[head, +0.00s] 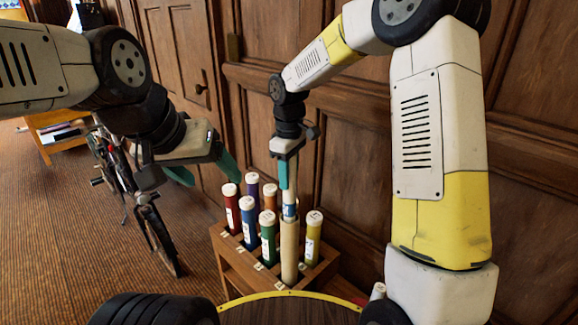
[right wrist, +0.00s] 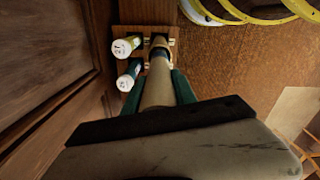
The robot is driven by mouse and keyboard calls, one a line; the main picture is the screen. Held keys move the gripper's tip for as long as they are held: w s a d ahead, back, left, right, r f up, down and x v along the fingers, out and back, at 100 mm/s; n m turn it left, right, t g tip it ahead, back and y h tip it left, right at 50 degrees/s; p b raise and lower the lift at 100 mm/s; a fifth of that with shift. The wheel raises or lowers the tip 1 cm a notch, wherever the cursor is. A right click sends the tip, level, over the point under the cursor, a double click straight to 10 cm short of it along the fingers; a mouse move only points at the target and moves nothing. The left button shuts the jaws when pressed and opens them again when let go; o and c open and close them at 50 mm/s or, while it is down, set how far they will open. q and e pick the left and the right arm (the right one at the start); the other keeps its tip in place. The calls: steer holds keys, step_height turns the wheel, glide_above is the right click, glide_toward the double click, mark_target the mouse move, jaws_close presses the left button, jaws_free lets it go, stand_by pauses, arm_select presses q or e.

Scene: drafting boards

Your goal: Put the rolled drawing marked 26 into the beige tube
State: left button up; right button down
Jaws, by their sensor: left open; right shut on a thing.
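My right gripper (head: 286,178) is shut on a pale rolled drawing (head: 289,199) with a blue band near its lower end. The roll hangs upright above the beige tube (head: 289,250), which stands at the front of a wooden rack. The roll's lower end meets the tube's mouth; I cannot tell how far inside it is. In the right wrist view, the roll (right wrist: 158,85) runs between the teal fingers towards a dark opening. No number is readable on the roll. My left gripper (head: 206,172) is open and empty, left of and above the rack.
The rack (head: 235,264) also holds several coloured rolls with numbered white ends, including a green one (head: 268,240) and a yellow one (head: 312,242) close beside the beige tube. Panelled wood (head: 360,150) stands close behind. A bicycle (head: 150,215) stands at the left, with open carpet around it.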

steer(key=c, duration=0.9)
jaws_free()
step_height(320, 180, up, 8)
steer(key=shift+f, duration=0.25)
steer(key=shift+r, duration=0.1)
